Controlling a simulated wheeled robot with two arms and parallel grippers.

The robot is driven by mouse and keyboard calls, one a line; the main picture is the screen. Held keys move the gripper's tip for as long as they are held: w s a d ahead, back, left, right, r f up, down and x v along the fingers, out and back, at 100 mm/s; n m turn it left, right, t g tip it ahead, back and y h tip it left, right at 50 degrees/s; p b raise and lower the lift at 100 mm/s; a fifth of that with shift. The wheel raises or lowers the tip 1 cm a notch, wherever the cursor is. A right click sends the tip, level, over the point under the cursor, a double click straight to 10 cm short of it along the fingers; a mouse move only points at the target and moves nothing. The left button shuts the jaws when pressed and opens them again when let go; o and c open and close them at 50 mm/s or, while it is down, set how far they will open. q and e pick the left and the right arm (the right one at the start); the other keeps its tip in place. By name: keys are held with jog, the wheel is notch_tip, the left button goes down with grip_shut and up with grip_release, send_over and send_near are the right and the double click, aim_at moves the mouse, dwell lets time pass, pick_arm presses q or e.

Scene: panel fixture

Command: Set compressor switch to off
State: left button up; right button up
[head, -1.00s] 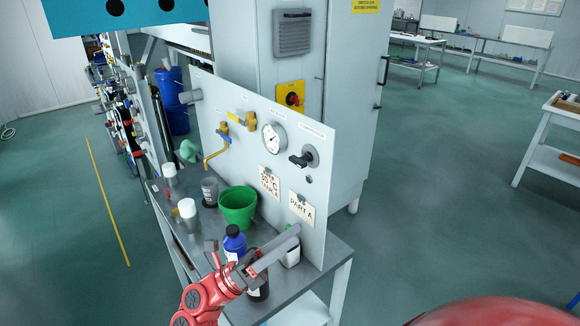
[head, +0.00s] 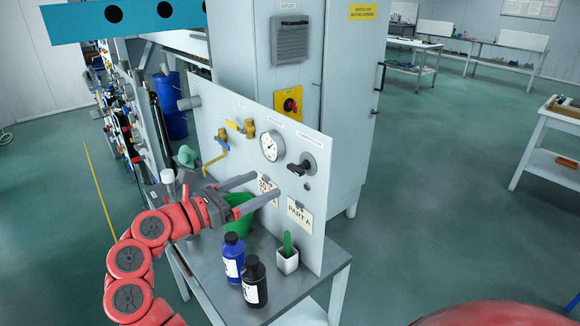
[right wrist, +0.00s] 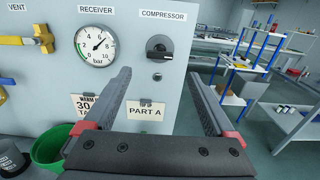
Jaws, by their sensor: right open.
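The compressor switch (head: 301,168) is a black rotary handle on a round grey plate, at the right side of the upright panel (head: 318,150). In the right wrist view the switch (right wrist: 159,48) sits under the COMPRESSOR label, its handle lying roughly sideways. My right gripper (head: 266,184) is open and empty, its two long grey fingers pointing at the panel, left of and slightly below the switch in the head view. In the right wrist view the switch shows between and above the fingertips (right wrist: 160,76), apart from them. My left gripper is not in view.
Also on the panel are a pressure gauge (head: 271,146), yellow valves (head: 249,128) and a PART A card (head: 300,215). Below stand a green bucket (head: 240,203), blue bottle (head: 233,257), black bottle (head: 254,281) and white pot (head: 287,261).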

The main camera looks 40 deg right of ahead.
aim_at(293, 171)
jog(key=d, duration=0.2)
jog(key=d+p, duration=0.1)
jog(key=d, duration=0.2)
jog(key=d+p, duration=0.1)
jog(key=d, duration=0.2)
jog(key=shift+w+d, duration=0.1)
jog(key=shift+w, duration=0.15)
jog(key=shift+w+d, duration=0.1)
jog(key=shift+d, duration=0.35)
jog(key=c, duration=1.4)
